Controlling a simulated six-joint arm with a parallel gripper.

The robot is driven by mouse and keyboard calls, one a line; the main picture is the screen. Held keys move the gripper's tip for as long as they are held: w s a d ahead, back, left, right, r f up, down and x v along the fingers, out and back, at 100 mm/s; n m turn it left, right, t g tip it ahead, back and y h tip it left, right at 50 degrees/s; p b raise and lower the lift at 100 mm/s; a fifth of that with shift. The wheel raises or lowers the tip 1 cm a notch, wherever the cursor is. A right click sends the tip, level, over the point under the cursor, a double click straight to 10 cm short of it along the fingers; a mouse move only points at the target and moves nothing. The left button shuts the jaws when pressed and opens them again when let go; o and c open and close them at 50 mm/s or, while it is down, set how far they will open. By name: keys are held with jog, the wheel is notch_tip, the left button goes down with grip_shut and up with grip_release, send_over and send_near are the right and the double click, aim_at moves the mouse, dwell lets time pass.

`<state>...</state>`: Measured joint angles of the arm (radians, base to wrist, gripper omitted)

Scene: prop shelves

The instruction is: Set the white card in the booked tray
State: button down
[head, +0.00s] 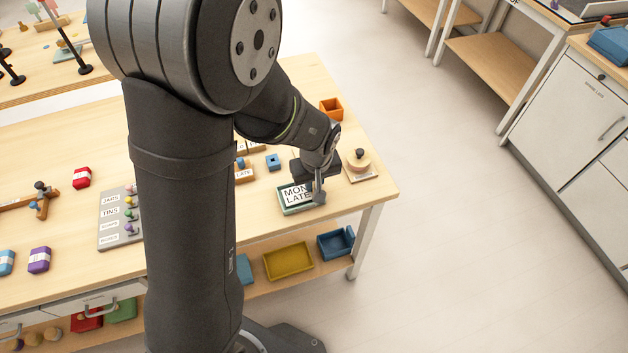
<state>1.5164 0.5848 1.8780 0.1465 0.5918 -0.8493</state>
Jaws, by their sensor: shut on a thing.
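A white card (296,193) with black print, reading something like "MON LATE", is at the right end of the near table. It lies over or in a shallow green-rimmed tray (286,212); I cannot tell whether it touches the tray's floor. My gripper (318,196) points down at the card's right edge and is shut on it. The arm's wrist hides the area behind the card. No "booked" label is readable on the tray from here.
A round-topped wooden piece with a black knob (359,160) stands close right of my gripper. An orange open box (331,107) and a small blue block (273,162) are behind. A grey labelled board (120,218) with colored pegs is left. The table's right edge is near.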

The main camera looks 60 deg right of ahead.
jog(key=shift+a+f, duration=0.2)
jog(key=shift+f, duration=0.2)
jog(key=c, duration=1.4)
grip_release()
jog(key=shift+c, duration=0.2)
jog(key=shift+d+r, duration=0.1)
jog(key=shift+r, duration=0.35)
notch_tip(320, 180, up, 12)
jog(key=s, duration=0.1)
jog(key=shift+a+r, duration=0.2)
jog(key=shift+a, duration=0.25)
